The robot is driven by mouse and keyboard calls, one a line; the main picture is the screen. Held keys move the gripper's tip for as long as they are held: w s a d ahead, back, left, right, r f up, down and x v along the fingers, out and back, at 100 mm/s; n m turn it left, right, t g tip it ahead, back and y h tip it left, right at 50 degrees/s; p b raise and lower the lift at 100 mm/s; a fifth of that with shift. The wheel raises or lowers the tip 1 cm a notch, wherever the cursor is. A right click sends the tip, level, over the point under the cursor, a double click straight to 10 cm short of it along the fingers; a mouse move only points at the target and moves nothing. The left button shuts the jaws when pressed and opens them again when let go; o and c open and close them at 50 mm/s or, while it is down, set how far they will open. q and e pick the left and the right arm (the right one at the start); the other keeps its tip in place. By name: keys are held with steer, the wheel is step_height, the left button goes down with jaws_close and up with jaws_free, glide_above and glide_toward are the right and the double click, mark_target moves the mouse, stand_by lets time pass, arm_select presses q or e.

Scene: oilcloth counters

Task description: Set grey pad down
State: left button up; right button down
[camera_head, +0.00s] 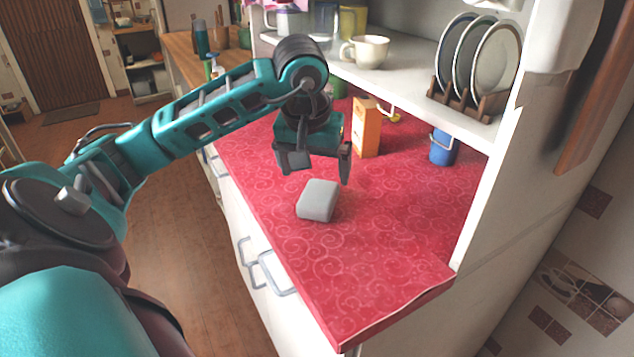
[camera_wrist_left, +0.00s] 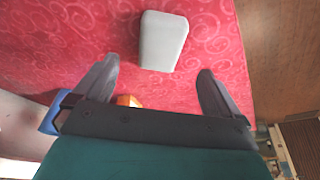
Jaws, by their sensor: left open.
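The grey pad (camera_head: 318,200) is a small rounded block lying on the red patterned oilcloth counter (camera_head: 350,260), not far from its front edge. It also shows in the left wrist view (camera_wrist_left: 164,41), ahead of the fingers. My left gripper (camera_head: 316,175) is open and empty, above and a little behind the pad in the head view. Its two fingers (camera_wrist_left: 158,85) are spread apart in the left wrist view, and the pad is clear of them. My right gripper is in neither view.
An orange carton (camera_head: 367,127) stands behind my left gripper, and a blue container (camera_head: 442,148) stands at the right. A shelf above holds a cup (camera_head: 365,51) and plates in a rack (camera_head: 466,101). The counter right of the pad is clear.

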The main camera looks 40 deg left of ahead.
arm_select(q)
steer(key=shift+v, duration=2.25)
